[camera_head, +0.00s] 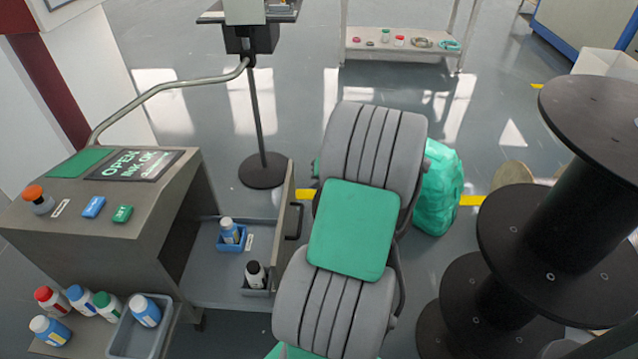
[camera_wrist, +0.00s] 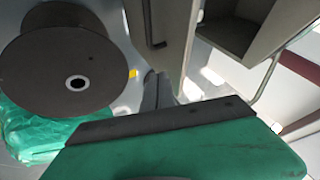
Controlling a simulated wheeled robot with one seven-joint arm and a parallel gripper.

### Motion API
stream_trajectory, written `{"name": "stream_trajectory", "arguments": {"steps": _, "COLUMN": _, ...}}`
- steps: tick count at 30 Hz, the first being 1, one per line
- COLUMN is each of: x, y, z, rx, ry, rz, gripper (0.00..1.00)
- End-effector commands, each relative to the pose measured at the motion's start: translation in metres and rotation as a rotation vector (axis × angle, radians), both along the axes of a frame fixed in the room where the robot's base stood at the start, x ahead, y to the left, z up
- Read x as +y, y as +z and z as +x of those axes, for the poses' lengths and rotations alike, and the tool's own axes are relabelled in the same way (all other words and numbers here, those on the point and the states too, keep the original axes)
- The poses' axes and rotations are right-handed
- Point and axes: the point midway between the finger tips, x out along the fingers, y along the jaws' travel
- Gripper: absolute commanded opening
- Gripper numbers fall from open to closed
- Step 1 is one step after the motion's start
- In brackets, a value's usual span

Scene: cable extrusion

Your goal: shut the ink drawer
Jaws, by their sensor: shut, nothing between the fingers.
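The ink drawer (camera_head: 215,291) is pulled out from the grey machine cabinet. Its front panel (camera_head: 290,200) has a dark handle (camera_head: 293,221). Inside are a blue bottle (camera_head: 229,231) in a blue holder and a black bottle (camera_head: 255,274) in a grey holder. In the wrist view the panel (camera_wrist: 172,45) and its handle (camera_wrist: 149,22) show at top centre. My gripper (camera_wrist: 157,80) is shut and empty, its tips near the panel's lower end in that view; I cannot tell whether they touch. My arm covers the area right of the drawer in the head view, where my gripper is hidden.
A grey tray (camera_head: 119,338) and several bottles stand at the cabinet's front left. A green bag (camera_head: 437,190) and black spools (camera_head: 590,110) stand right of my arm. A screen stand (camera_head: 258,130) is behind the drawer.

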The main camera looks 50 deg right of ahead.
Motion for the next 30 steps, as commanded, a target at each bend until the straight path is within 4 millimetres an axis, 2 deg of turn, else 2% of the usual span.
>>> {"name": "stream_trajectory", "arguments": {"steps": 1, "x": 0.001, "y": -0.013, "z": 0.007, "rx": 0.002, "ry": 0.003, "rz": 0.002, "gripper": 0.00}}
{"name": "stream_trajectory", "arguments": {"steps": 6, "x": 0.001, "y": -0.039, "z": 0.030, "rx": 0.001, "ry": 0.002, "rz": 0.000, "gripper": 0.00}}
{"name": "stream_trajectory", "arguments": {"steps": 9, "x": 0.014, "y": -0.035, "z": 0.045, "rx": 0.000, "ry": 0.004, "rz": -0.001, "gripper": 0.00}}
{"name": "stream_trajectory", "arguments": {"steps": 14, "x": 0.023, "y": -0.035, "z": 0.056, "rx": 0.001, "ry": 0.000, "rz": -0.001, "gripper": 0.00}}
{"name": "stream_trajectory", "arguments": {"steps": 30, "x": 0.024, "y": -0.034, "z": 0.059, "rx": 0.001, "ry": -0.009, "rz": -0.001, "gripper": 0.00}}
